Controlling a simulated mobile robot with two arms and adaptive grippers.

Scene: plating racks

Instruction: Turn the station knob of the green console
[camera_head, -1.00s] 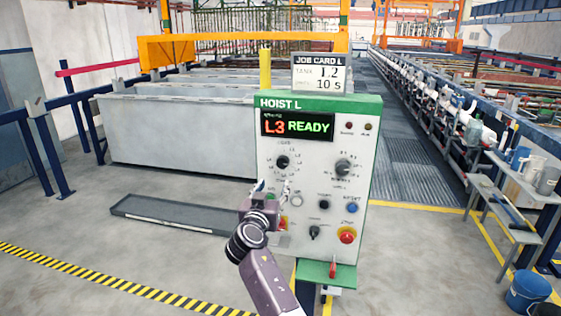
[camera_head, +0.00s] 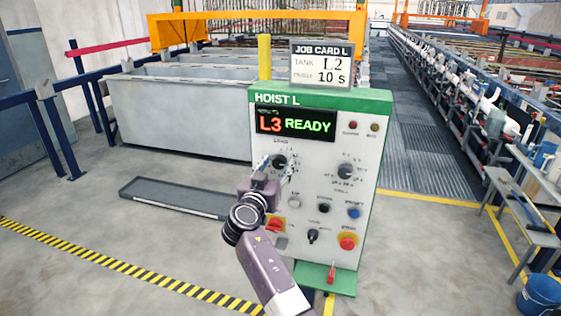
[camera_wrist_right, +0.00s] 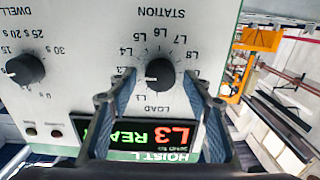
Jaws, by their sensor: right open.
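The green-topped console (camera_head: 262,136) shows "HOIST L" and a screen (camera_head: 295,124) reading "L3 READY". Its black station knob (camera_head: 279,161) sits at the upper left of the panel, partly hidden by my gripper. The wrist view shows this knob (camera_wrist_right: 160,74) upside down under the word "STATION", ringed by position labels; some are covered by a finger. My right gripper (camera_head: 275,169) is open at the panel, with one finger on each side of the knob. In the wrist view my right gripper (camera_wrist_right: 159,84) shows gaps between both fingers and the knob. My left gripper is out of view.
A job card (camera_head: 320,66) on top reads tank "L2", "10 S". The dwell knob (camera_head: 346,171) is right of the station knob. A grey tray (camera_head: 170,196) lies on the floor left.

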